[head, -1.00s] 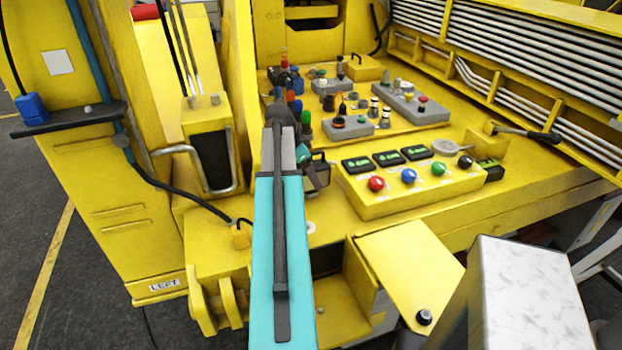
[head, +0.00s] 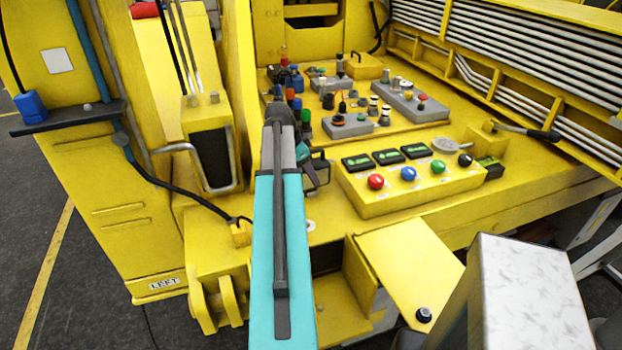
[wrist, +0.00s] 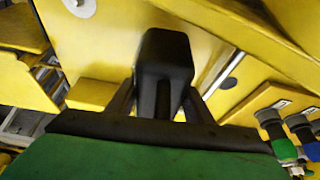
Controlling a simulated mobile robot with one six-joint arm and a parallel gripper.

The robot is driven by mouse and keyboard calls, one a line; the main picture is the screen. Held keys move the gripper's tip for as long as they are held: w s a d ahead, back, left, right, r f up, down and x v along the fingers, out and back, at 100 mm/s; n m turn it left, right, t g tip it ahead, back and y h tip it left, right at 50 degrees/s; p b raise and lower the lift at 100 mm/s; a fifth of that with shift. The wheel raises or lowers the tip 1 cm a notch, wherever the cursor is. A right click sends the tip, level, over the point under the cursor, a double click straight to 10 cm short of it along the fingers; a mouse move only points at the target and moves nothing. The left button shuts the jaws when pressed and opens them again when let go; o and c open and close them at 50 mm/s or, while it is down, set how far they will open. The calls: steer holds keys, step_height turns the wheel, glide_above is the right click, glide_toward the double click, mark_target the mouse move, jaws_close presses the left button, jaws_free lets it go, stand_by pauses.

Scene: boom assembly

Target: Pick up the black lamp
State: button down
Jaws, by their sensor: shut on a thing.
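In the wrist view, a black boxy piece with rounded corners, which looks like the black lamp (wrist: 166,58), sits between the two dark fingers of my gripper (wrist: 164,92). The fingers are shut on it. Its underside and contact points are hard to make out. In the head view, my gripper (head: 319,168) is mostly hidden behind my teal arm, above the yellow deck and left of the button box. The held piece cannot be told apart from the dark fingers there.
A yellow button box (head: 410,190) with red, blue, green and black knobs stands to the right. Several coloured lamps (head: 297,103) stand behind my arm. Grey control blocks (head: 412,101) sit further back. A yellow cabinet (head: 95,200) stands at left.

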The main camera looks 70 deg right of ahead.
steer(key=shift+d+r, duration=0.1)
steer(key=shift+r, duration=0.2)
steer(key=shift+r+b, duration=0.85)
steer(key=shift+r, duration=0.7)
steer(key=s+a+r+b, duration=0.1)
steer(key=s+a+b, duration=0.2)
steer(key=a, duration=1.1)
steer(key=shift+s+a+r+b, duration=0.25)
steer(key=shift+s+b, duration=0.15)
steer(key=shift+s, duration=1.4)
steer(key=shift+w, duration=0.1)
